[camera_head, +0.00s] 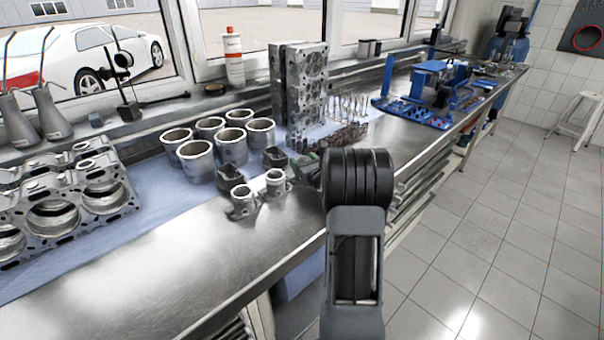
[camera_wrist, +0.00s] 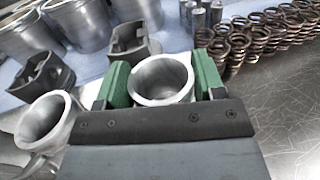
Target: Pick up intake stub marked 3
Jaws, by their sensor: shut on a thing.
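My gripper (camera_wrist: 160,82) has green fingers, one on each side of a round grey metal intake stub (camera_wrist: 163,75). It is shut on this stub, whose open ring end faces the wrist camera. The lower part of the stub is hidden by the gripper body. No number can be read on it. In the head view my gripper (camera_head: 308,162) is mostly hidden behind my arm, over the bench edge area. Two other intake stubs, a left one (camera_head: 243,203) and a right one (camera_head: 276,183), stand beside it. One loose stub (camera_wrist: 44,124) shows in the wrist view.
Dark pistons (camera_head: 230,178) and several cylinder liners (camera_head: 197,162) stand close behind. Valve springs (camera_wrist: 255,40) lie at the right in the wrist view. A cylinder head (camera_head: 300,85) stands upright at the back. The front metal bench top (camera_head: 190,245) is clear.

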